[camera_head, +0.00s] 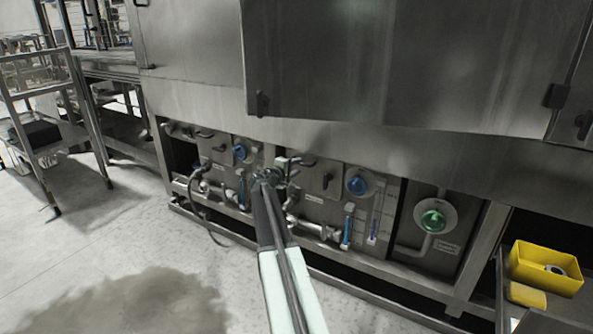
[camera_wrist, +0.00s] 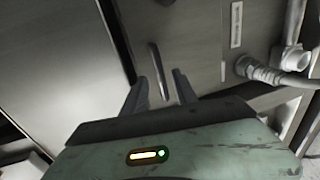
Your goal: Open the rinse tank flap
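My gripper (camera_wrist: 160,77) is open in the wrist view, with its two fingers apart. A thin metal bar handle (camera_wrist: 156,60) stands on a grey panel (camera_wrist: 185,40) just beyond the fingers, lined up with the gap between them. I cannot tell whether the fingers touch it. In the head view my gripper (camera_head: 274,174) is in front of the low row of tank panels, where it covers part of the fittings. A panel with a dark handle (camera_head: 327,180) is just right of it. I cannot tell for sure which panel is the rinse tank flap.
A hose (camera_wrist: 275,76) and pipe fitting lie right of the fingers. A yellow bin (camera_head: 547,267) stands at right. The floor at left is open, with a dark stain.

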